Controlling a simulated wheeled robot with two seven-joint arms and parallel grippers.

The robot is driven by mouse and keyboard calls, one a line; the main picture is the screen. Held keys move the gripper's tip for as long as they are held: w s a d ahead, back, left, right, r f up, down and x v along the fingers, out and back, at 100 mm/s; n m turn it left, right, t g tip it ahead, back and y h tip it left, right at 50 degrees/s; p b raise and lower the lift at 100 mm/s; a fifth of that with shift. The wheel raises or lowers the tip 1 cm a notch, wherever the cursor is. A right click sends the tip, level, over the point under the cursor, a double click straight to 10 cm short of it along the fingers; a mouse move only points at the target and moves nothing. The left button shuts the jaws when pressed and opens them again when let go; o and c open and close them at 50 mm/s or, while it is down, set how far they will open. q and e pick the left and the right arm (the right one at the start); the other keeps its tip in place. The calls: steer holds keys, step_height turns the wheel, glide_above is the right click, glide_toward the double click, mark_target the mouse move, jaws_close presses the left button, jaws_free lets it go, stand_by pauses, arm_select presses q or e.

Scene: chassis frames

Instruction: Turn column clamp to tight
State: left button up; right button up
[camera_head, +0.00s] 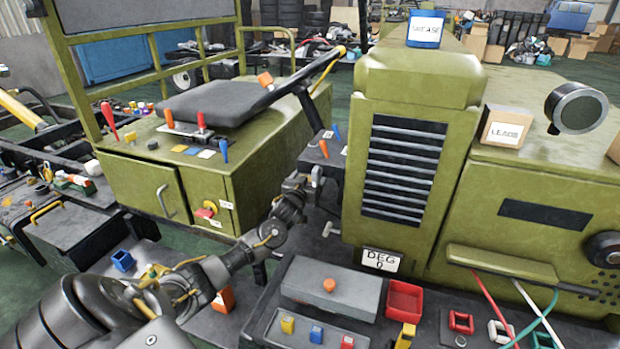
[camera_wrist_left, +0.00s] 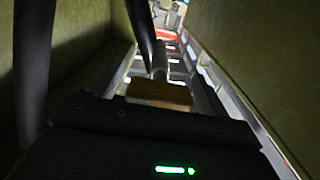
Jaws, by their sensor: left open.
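The steering column (camera_head: 308,108) rises between the seat and the green cowl, with the steering wheel (camera_head: 322,72) on top. Small levers beside its lower part have an orange tip (camera_head: 324,149) and a blue tip (camera_head: 336,131). I cannot tell for sure which part is the column clamp or how it is set. My left gripper (camera_head: 308,178) is at the foot of the column, just below these levers, small and partly merged with dark parts. In the left wrist view its dark fingers are apart, and a brown-orange block (camera_wrist_left: 160,94) shows beyond the wrist. My right gripper is not in view.
The green seat box (camera_head: 170,165) is left of my left arm, and the grilled green cowl (camera_head: 405,165) is close on the right. Below lie a grey box with an orange knob (camera_head: 329,285) and a red bin (camera_head: 404,300). The gap around the column is narrow.

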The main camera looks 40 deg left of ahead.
arm_select(q)
steer(key=shift+c, duration=0.2)
steer(key=c, duration=0.9)
steer(key=shift+c, duration=0.2)
steer(key=shift+m, duration=0.3)
steer(key=m, duration=0.2)
steer(key=shift+m+p, duration=0.3)
steer(key=shift+m, duration=0.1)
steer(key=m, duration=0.5)
steer(key=shift+p, duration=0.35)
steer(key=m, duration=0.5)
steer(key=shift+r+m+p, duration=0.1)
steer(key=shift+m+p, duration=0.25)
steer(key=shift+m, duration=2.05)
